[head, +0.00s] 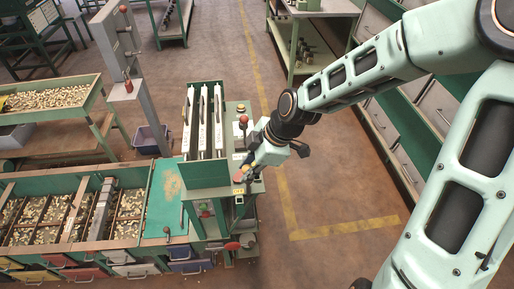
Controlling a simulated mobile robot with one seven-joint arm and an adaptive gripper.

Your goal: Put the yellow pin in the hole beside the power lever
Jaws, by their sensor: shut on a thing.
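My gripper (243,173) points down and to the left at the right side of the green machine (205,172), close over its narrow control panel. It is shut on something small. An orange-yellow bit shows at the fingertips and appears to be the yellow pin, but it is too small to make out clearly. A lever with a red ball knob (243,120) stands on the panel behind my gripper. I cannot tell whether it is the power lever. The hole is not visible; my gripper covers part of the panel.
Divided bins of nuts (128,241) stand left of the machine, with a raised nut hopper (50,99) behind. A grey post (143,105) rises at the back. Drawer cabinets (400,155) line the right. Open floor with a yellow line (345,225) lies between.

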